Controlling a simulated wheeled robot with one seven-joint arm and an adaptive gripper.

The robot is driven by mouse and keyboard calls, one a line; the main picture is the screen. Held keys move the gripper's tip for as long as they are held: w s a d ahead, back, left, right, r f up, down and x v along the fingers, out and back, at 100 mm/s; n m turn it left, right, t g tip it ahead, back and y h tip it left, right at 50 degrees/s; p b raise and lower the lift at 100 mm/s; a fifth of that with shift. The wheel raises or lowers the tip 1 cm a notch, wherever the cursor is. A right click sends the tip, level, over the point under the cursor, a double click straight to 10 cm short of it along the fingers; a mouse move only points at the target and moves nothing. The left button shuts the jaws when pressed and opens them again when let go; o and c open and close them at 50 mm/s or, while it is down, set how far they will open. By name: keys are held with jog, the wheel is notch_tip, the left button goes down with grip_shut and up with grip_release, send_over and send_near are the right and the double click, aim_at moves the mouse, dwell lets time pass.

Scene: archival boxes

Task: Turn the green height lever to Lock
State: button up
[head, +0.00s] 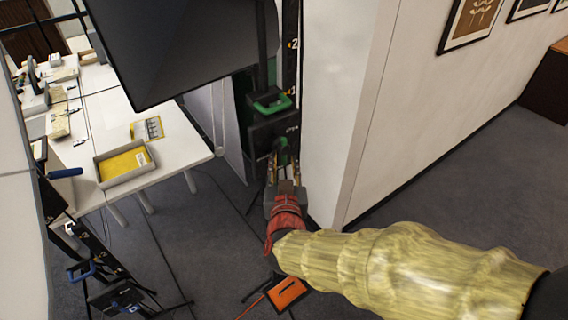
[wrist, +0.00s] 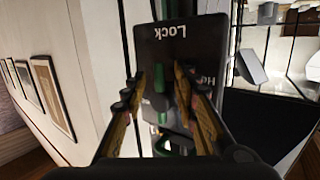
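The green height lever (wrist: 160,80) stands out from a dark plate (wrist: 205,40) in the wrist view. The plate bears the word Lock, upside down in this view, and a second, partly covered label at right. My gripper (wrist: 158,88) is open, with one finger on each side of the lever and gaps showing between. The lever cannot be made out clearly there.
A large dark panel (head: 175,45) hangs at upper left of the column. A white table (head: 180,150) with a grey tray (head: 102,172) stands at left. A white wall (head: 335,100) is close on the right. An orange item (head: 287,293) lies on the floor.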

jog(key=s+r, duration=0.1)
jog(key=s, duration=1.1)
jog(key=shift+r, duration=0.4)
jog(key=shift+w, duration=0.1)
